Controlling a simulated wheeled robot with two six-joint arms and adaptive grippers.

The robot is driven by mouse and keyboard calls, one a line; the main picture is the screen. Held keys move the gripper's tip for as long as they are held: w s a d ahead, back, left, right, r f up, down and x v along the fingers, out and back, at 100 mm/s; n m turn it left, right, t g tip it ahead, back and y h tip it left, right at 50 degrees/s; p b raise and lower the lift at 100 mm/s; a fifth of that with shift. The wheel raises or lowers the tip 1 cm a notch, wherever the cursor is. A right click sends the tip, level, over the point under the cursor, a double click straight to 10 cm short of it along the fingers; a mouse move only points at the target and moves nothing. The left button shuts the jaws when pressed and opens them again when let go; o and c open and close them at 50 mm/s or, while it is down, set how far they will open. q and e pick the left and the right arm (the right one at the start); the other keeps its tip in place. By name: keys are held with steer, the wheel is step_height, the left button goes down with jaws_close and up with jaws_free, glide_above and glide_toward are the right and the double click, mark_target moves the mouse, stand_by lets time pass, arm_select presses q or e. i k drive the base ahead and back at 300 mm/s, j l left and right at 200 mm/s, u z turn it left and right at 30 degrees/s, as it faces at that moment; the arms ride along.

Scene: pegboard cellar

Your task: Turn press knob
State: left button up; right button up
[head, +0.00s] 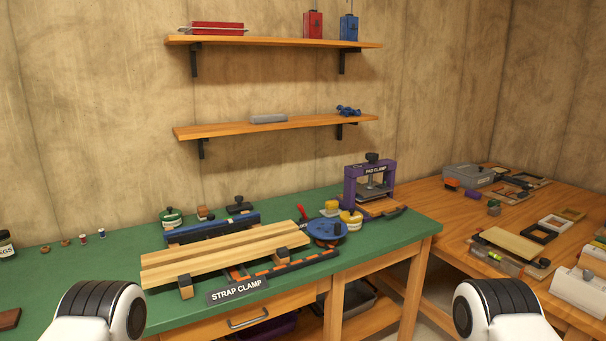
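A small purple press (352,174) stands at the back right corner of the green-topped bench. Its label reads like "PAD CLAMP". A dark knob (372,157) sits on top of its crossbar. Under the crossbar are a grey plate and a wooden base. Neither of my grippers is in view; only white and black parts of my two arms show at the bottom edge, well short of the press.
On the green bench (60,285), a striped board (225,254) lies in a strap clamp, in front of the press to the left. A blue round tool (326,231) and yellow-lidded jars stand between. A crowded wooden bench (455,215) adjoins at right. Two shelves hang above.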

mark_target(372, 157)
steer(key=i+l+z, duration=0.1)
steer(key=i+z, duration=0.2)
steer(key=i, duration=0.4)
steer(key=i+z, duration=0.3)
steer(key=i, duration=0.35)
